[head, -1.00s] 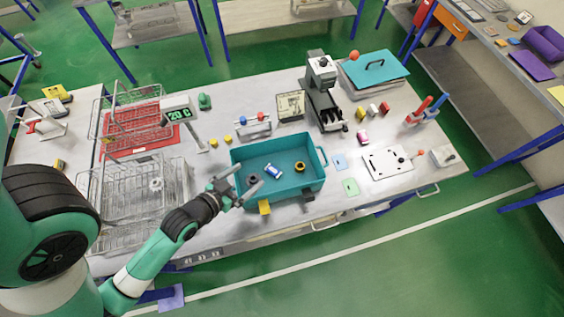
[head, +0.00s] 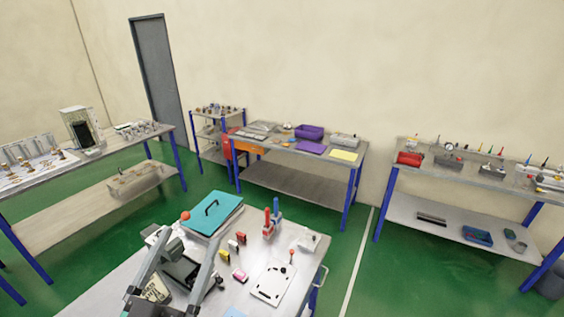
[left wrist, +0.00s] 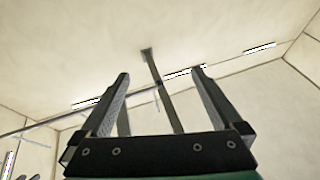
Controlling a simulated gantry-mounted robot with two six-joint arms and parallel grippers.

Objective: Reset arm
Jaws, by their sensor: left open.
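My left gripper (head: 190,238) is in the lower left of the head view, with its two fingers spread apart and pointing up. It is close to the camera and covers part of the table's equipment behind it. In the left wrist view the same gripper (left wrist: 160,73) is open, with nothing between its fingers. My right gripper is in neither view.
Other tables stand along the walls, including one with a purple bin (head: 309,132). Green floor lies between them.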

